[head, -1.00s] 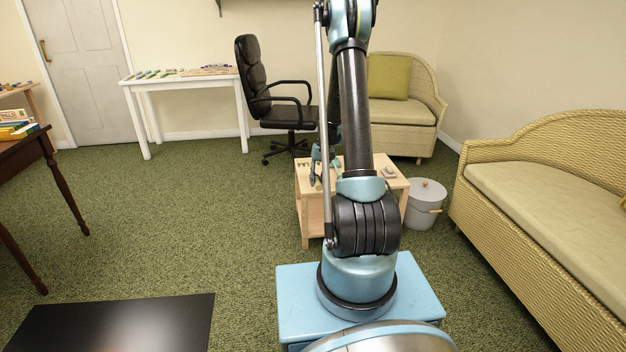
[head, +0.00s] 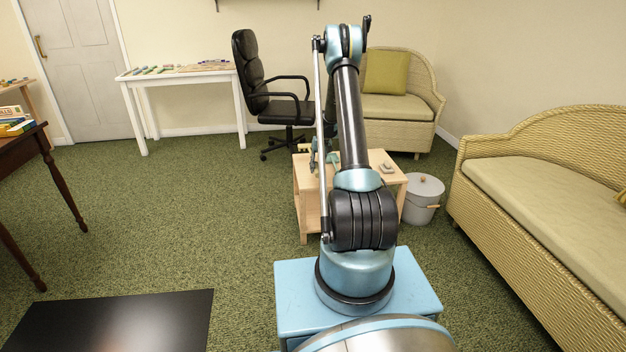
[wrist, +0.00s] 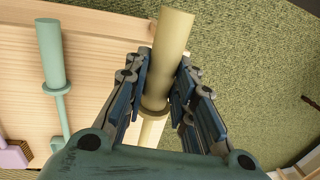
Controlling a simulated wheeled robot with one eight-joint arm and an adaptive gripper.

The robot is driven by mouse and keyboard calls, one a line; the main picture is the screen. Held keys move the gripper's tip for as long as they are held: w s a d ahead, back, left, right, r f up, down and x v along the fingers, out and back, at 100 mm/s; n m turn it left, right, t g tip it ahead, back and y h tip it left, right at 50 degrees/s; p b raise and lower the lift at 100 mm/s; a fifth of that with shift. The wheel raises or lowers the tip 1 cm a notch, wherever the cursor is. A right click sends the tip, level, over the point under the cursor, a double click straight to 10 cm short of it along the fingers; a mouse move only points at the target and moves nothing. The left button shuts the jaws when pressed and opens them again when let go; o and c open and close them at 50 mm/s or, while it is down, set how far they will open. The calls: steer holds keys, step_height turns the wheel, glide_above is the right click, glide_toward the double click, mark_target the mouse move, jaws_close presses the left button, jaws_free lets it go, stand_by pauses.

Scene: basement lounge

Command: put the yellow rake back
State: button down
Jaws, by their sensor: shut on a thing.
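The yellow rake (wrist: 172,45) shows in the wrist view as a thick pale-yellow handle with a collar and a thinner shaft below it. My gripper (wrist: 165,84) is shut around this handle, with one finger on each side. The rake's head is hidden below my gripper body. The handle lies over the edge of the light wooden table (wrist: 105,50); I cannot tell whether it touches the wood. A green tool (wrist: 52,55) with a similar handle lies to its left. In the head view the small wooden table (head: 308,205) is partly hidden behind my arm.
A lilac object (wrist: 14,155) is at the wrist view's lower left. A grey lidded bin (head: 422,200) stands right of the table, a black office chair (head: 255,70) behind it. Wicker sofas stand at the back and right (head: 540,190).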

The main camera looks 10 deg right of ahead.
step_height(320, 180, down, 9)
steer(key=c, duration=1.3)
jaws_free()
steer(key=shift+c, duration=0.2)
